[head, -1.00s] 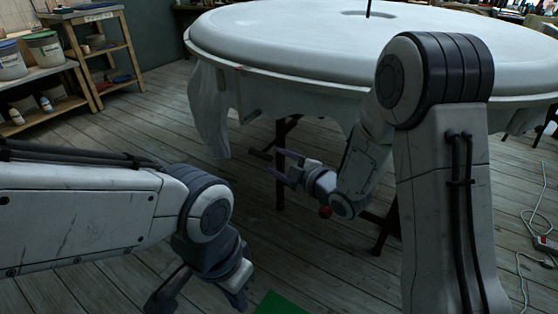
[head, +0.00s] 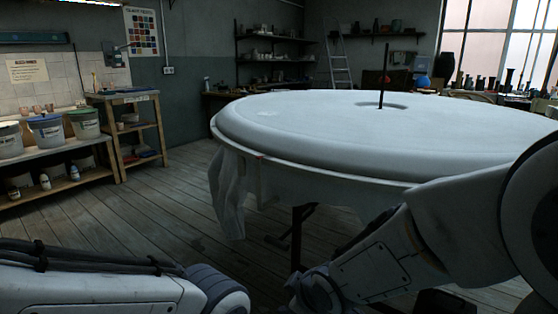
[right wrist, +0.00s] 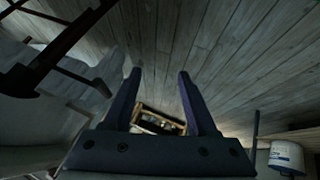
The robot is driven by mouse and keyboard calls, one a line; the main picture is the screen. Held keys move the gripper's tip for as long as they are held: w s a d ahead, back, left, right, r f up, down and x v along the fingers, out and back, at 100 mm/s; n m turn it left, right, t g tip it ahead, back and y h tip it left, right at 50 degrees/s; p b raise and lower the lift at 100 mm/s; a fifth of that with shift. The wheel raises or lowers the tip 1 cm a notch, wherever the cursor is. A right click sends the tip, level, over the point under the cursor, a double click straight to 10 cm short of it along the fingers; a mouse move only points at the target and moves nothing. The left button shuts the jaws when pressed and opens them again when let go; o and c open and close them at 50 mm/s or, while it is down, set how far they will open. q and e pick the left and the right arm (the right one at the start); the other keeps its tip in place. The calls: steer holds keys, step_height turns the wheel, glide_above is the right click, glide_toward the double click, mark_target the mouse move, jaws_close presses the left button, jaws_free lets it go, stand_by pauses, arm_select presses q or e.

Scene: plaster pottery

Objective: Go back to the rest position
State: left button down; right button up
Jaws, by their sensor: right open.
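My right gripper (right wrist: 160,76) is open and empty in the right wrist view, its two dark fingers apart with floorboards behind them. In the head view my right arm crosses the lower right in front of the round table, and its wrist is low at the bottom edge. My left arm shows at the bottom left of the head view; its gripper is below the frame. The large round white table (head: 340,125) fills the middle and right of the head view.
Shelves with lidded buckets (head: 47,133) and a wooden rack (head: 130,130) stand at the left. A ladder (head: 339,66) and wall shelves are at the back. A pale cloth (head: 228,190) hangs from the table's left side. The plank floor (head: 130,225) at left is clear.

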steer(key=s+d+r+m+g+h, duration=0.15)
steer(key=s+g, duration=0.25)
steer(key=s, duration=0.7)
steer(key=s+d+r+m+g+h, duration=0.1)
steer(key=s+m+g, duration=0.2)
steer(key=s, duration=0.8)
step_height(320, 180, up, 33)
steer(key=p, duration=3.3)
steer(key=shift+w+a+p, duration=0.2)
steer(key=shift+w+p, duration=0.1)
steer(key=shift+w, duration=0.05)
